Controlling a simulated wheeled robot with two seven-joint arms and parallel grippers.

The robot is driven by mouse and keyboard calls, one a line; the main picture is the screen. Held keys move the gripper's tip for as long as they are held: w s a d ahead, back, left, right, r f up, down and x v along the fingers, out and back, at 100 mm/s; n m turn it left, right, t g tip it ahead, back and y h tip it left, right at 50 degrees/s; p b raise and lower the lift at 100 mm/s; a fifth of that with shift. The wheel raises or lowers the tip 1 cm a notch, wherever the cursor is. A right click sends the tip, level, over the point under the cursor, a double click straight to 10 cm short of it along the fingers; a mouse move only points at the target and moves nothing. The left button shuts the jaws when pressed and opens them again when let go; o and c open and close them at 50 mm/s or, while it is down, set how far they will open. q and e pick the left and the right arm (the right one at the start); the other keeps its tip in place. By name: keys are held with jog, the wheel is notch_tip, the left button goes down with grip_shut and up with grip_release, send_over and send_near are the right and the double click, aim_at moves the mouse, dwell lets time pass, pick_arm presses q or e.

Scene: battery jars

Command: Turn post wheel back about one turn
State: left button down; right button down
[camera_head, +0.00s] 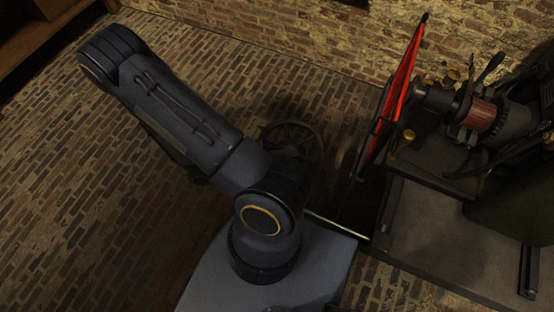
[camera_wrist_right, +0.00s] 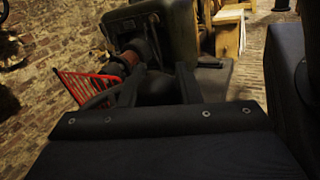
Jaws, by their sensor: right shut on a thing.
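A dark spoked handwheel (camera_head: 290,138), which I take as the post wheel, shows in the head view, partly hidden behind my arm. My right gripper (camera_wrist_right: 157,92) shows in the right wrist view as dark fingers beyond the wrist housing. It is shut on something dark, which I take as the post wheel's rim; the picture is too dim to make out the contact. In the head view my arm hides this gripper. My left gripper is in neither view.
A machine with a red-spoked wheel (camera_head: 395,95), a copper-coloured drum (camera_head: 480,116) and a grey base (camera_head: 440,225) stands at the right of the head view. Wooden furniture (camera_wrist_right: 230,32) stands far back in the wrist view. The brick floor (camera_head: 70,200) at left is clear.

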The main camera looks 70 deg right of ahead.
jog(key=shift+s+n+t+h, duration=0.3)
jog(key=shift+s+n+h, duration=0.1)
jog(key=shift+h, duration=0.1)
jog(key=c, duration=1.1)
grip_release()
jog(key=shift+a, duration=0.1)
jog(key=shift+w, duration=0.1)
